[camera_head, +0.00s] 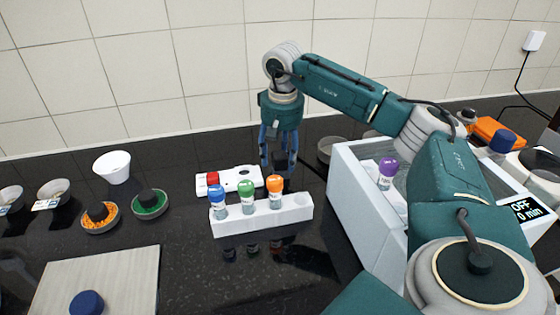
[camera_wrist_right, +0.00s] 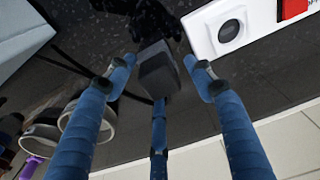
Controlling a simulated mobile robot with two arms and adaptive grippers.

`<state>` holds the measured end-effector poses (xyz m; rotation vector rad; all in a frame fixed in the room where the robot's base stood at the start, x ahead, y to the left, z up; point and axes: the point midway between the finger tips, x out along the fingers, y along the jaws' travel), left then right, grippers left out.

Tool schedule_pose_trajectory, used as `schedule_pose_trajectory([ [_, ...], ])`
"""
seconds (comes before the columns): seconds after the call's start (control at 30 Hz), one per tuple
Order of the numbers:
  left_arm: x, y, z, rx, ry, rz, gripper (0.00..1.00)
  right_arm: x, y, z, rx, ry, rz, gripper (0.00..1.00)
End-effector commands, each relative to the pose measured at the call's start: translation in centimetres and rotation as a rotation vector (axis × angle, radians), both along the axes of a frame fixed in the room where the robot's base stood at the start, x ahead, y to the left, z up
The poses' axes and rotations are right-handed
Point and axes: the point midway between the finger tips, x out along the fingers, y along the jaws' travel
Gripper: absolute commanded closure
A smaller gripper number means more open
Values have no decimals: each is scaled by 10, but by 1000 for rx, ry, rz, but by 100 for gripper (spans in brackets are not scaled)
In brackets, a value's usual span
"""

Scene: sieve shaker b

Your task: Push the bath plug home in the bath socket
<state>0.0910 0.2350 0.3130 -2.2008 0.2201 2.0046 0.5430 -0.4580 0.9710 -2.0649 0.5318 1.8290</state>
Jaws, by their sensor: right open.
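The bath socket (camera_wrist_right: 230,30) is a round dark recess in a white block with a red switch, at the upper right of the right wrist view. In the head view, the white socket block (camera_head: 243,181) lies behind the tube rack. The bath plug (camera_wrist_right: 158,75) is a dark grey block between my right gripper's blue fingers, apart from the socket. My right gripper (camera_wrist_right: 157,64) is open around the plug; I cannot tell whether any finger touches it. In the head view, my right gripper (camera_head: 279,165) points down just right of the socket block. The plug is not discernible there.
A white rack (camera_head: 262,219) with blue-, green- and orange-capped tubes stands in front of the socket block. The white bath (camera_head: 352,205), holding a purple-capped tube (camera_head: 388,168), stands at right. Bowls (camera_head: 112,167) and a wooden board (camera_head: 120,280) are at left.

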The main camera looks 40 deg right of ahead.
Motion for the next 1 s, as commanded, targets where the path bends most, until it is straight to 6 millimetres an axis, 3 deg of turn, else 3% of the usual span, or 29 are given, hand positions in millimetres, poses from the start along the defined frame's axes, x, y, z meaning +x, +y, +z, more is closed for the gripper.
schedule_pose_trajectory([
  [0.13,0,0,0,0,0,0,38,0,0,0,0,0,0,47],
  [0.33,0,0,0,0,0,0,38,0,0,0,0,0,0,86],
  [0.77,0,0,0,0,0,0,38,1,1,4,2,-3,1,85],
  [1.0,0,0,-2,0,0,-1,38,2,1,32,2,-7,2,85],
])
